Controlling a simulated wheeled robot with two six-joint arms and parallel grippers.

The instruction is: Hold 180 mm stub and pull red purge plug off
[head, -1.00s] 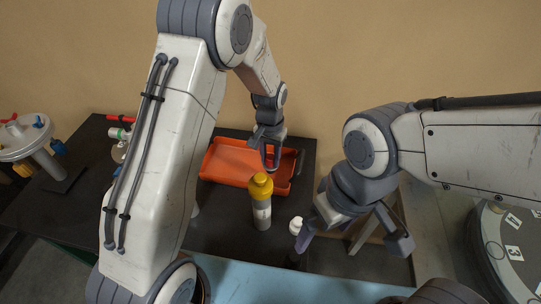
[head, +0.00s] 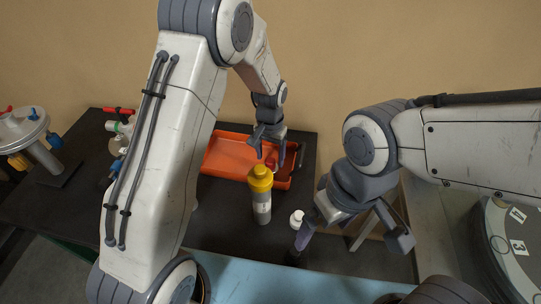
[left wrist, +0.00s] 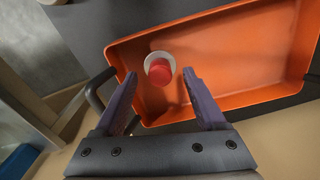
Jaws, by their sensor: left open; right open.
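A red plug-like piece (left wrist: 159,71) with a pale ring lies in the orange tray (left wrist: 245,49) in the left wrist view. It also shows in the head view (head: 271,162), below my left gripper (head: 268,148). My left gripper is open and empty, its fingers (left wrist: 160,80) on either side of the red piece in the wrist view; I see no contact. My right gripper (head: 353,243) is open and empty near the front table edge. I cannot make out the 180 mm stub for certain; my left arm hides part of the table.
A yellow-capped grey bottle (head: 261,205) and a small white bottle (head: 297,219) stand before the tray. A white round flange on a stand (head: 20,130) is at far left, beside fittings with a red handle (head: 118,110). A numbered round unit (head: 508,243) is at right.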

